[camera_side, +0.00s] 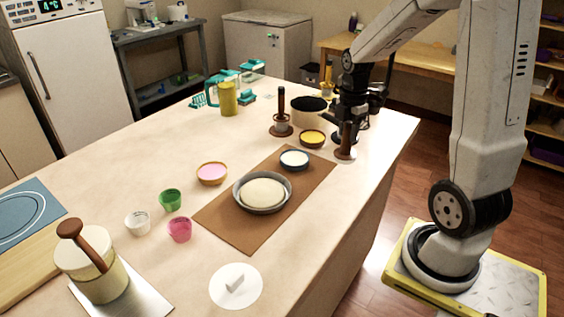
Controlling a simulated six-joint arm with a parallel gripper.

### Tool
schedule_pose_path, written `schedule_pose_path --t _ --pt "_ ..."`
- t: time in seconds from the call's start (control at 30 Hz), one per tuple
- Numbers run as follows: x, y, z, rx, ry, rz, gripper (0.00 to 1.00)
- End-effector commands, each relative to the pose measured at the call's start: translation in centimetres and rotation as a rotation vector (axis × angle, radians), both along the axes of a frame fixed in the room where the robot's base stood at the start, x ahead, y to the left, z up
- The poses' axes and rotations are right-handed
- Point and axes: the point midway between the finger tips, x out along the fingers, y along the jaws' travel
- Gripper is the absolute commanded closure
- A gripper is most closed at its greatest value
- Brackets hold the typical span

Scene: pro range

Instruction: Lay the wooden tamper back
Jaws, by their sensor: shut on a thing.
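My gripper (348,125) is at the back right of the table, pointing down and shut on what looks like the wooden tamper (345,148). The tamper's brown lower part shows below the fingers, roughly upright over a pale round patch near the table's right edge. Its upper part is hidden by the gripper, and I cannot tell whether its foot touches the table.
Left of my gripper stand a yellow bowl (312,138), a dark-topped round container (308,110) and a brown-handled tool (281,118) on a round base.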

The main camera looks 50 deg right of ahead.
Motion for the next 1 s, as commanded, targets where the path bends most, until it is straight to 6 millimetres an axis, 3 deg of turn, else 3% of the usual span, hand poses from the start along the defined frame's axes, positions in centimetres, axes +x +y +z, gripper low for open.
schedule_pose_path --t 0.27,0.63,1.0 --pt "0.0 0.0 -0.6 0.002 0.002 -0.001 1.0" --pt "0.0 0.0 -4.6 0.002 0.003 -0.002 1.0" --pt "0.0 0.0 -5.7 0.002 0.003 -0.002 1.0"
